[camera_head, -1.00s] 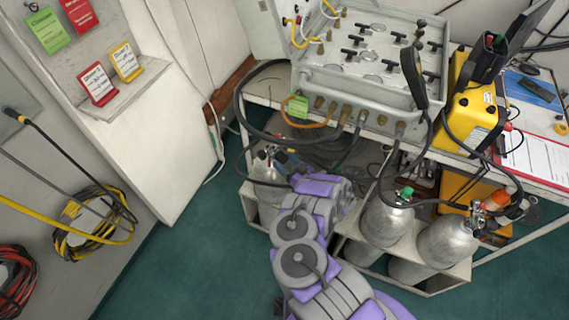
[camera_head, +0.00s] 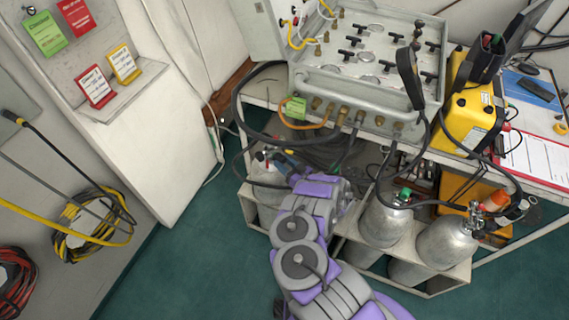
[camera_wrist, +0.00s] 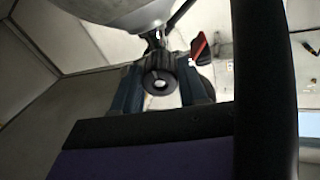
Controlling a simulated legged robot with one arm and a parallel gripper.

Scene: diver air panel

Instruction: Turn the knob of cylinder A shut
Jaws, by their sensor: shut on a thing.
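My gripper (camera_head: 284,161) is at the valve on top of the left silver cylinder (camera_head: 266,178) in the rack. In the wrist view, the blue fingers of my gripper (camera_wrist: 160,82) stand on both sides of a round black knob (camera_wrist: 158,84) with a pale centre, and are shut on it. The silver cylinder body (camera_wrist: 125,10) fills the top of the wrist view, with the dark valve neck beside it. A red part (camera_wrist: 198,45) shows next to the knob. I cannot read a letter on the cylinder. In the head view the knob is mostly hidden by my gripper.
Two more silver cylinders, one with a green knob (camera_head: 405,193) and one beside it (camera_head: 447,243), stand to the right. Black hoses (camera_head: 237,104) hang from the grey air panel (camera_head: 350,92) around my arm. Green floor (camera_head: 190,265) is clear at left.

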